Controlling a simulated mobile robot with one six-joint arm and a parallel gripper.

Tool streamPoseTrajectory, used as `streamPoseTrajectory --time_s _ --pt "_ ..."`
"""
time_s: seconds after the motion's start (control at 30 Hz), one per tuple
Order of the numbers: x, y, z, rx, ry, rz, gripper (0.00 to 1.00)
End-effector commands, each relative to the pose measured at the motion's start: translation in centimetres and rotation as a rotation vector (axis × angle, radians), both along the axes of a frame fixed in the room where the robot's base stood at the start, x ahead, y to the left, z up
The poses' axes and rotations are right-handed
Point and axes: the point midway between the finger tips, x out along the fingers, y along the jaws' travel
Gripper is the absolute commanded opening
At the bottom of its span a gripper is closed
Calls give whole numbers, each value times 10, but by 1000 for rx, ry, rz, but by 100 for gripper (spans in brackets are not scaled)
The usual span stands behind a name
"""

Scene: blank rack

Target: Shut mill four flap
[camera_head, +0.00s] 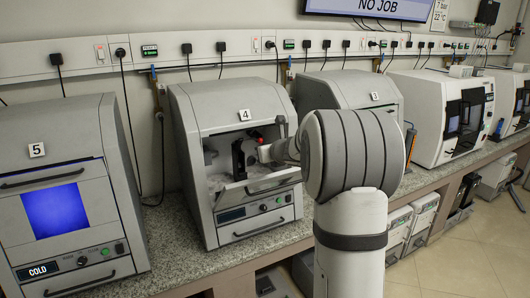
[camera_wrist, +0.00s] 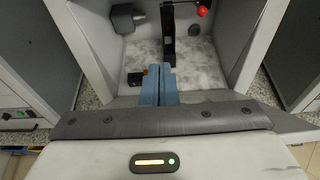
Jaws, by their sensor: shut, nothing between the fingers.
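Mill four (camera_head: 232,105) is a grey cabinet with a "4" label and an open front. Its flap (camera_head: 260,187) is open, tilted outward below the opening. Inside are a dark upright part (camera_head: 238,160) and a red knob (camera_head: 256,134); the knob also shows in the wrist view (camera_wrist: 203,10). My gripper (camera_wrist: 158,70) has its blue fingers shut and empty, reaching into the opening above the chamber floor (camera_wrist: 195,62). I cannot tell whether the gripper touches the flap.
Mill five (camera_head: 55,130), with a blue window, stands to the left. Mill three (camera_head: 350,88) stands close on the right, partly behind my arm. A narrow strip of speckled counter (camera_head: 170,235) separates mills five and four. Cords hang from the wall.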

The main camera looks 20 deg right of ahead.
Motion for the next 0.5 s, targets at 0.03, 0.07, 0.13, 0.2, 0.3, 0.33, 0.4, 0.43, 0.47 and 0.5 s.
streamPoseTrajectory --time_s 0.03,0.07,0.13,0.2,0.3,0.33,0.4,0.43,0.47,0.5 --pt "-1 0 -4 0 0 0 0" --pt "-3 -1 -6 0 0 0 0" --pt "-6 -1 -13 0 0 -1 0" --pt "-11 -2 -20 0 0 -1 0" --pt "-20 -3 -33 0 0 0 0" --pt "-23 -3 -34 -1 0 0 0" --pt "-38 -6 -11 -3 -4 -1 0" --pt "-44 -7 -7 -3 -3 -2 0" --pt "-50 -8 -3 -3 -4 -2 0" --pt "-57 -8 2 -4 -3 -2 0"
